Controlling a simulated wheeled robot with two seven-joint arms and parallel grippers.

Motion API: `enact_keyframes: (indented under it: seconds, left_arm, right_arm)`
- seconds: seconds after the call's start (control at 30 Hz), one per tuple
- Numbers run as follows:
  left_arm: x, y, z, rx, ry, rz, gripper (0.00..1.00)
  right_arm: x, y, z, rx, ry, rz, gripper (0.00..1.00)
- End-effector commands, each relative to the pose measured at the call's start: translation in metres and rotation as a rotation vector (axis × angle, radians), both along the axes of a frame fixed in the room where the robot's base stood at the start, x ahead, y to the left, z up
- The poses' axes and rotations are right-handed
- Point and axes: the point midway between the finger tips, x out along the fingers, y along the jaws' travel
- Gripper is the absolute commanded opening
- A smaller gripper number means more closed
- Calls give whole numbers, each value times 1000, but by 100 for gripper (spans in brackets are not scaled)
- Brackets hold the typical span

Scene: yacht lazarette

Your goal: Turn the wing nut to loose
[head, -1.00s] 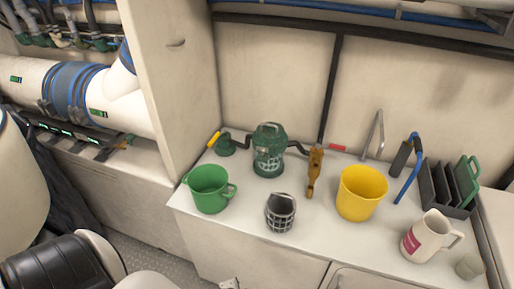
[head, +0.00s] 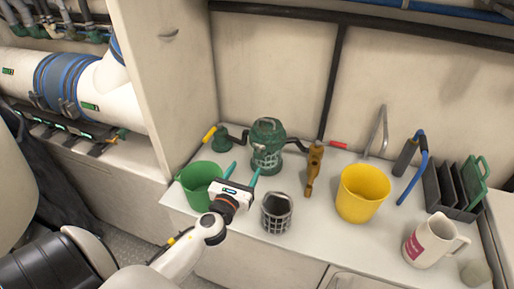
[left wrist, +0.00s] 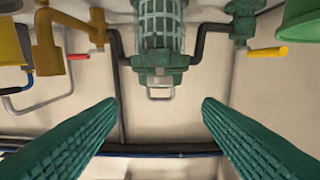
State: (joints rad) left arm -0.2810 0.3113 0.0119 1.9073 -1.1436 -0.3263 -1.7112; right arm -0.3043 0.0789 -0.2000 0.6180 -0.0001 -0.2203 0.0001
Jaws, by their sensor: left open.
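The green sea strainer (head: 267,150), with a clear caged bowl, stands at the back of the white counter between two dark pipes. It appears upside down in the left wrist view (left wrist: 160,25). A small grey piece (left wrist: 160,92) on its cap looks like the wing nut; its exact shape is hard to tell, and it is too small to make out in the head view. My left gripper (head: 243,172) is open and empty, its teal fingers pointing at the strainer from the front. In the left wrist view the gripper (left wrist: 158,105) has the grey piece between and beyond its fingertips, apart from both.
A green bucket (head: 196,185), partly behind my left gripper, and a grey mesh basket (head: 277,214) flank it. A brass valve part (head: 314,165), yellow bucket (head: 361,195) and white jug (head: 430,242) stand to the right. A yellow-handled valve (head: 211,133) is left of the strainer.

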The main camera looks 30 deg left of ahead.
Motion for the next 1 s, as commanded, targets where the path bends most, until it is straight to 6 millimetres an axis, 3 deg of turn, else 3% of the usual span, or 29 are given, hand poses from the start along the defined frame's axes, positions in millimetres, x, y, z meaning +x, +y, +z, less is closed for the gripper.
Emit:
enact_keyframes:
  seconds: [0.5,0.7,1.0]
  left_arm:
    - [91,22,1,-8,-2,3,60]
    - [107,26,0,-9,-1,3,60]
    - [109,26,0,-9,0,3,60]
  right_arm:
    - [5,-1,7,-1,-6,1,36]
    - [5,-1,7,-1,-7,1,36]
    - [5,-1,7,-1,-7,1,36]
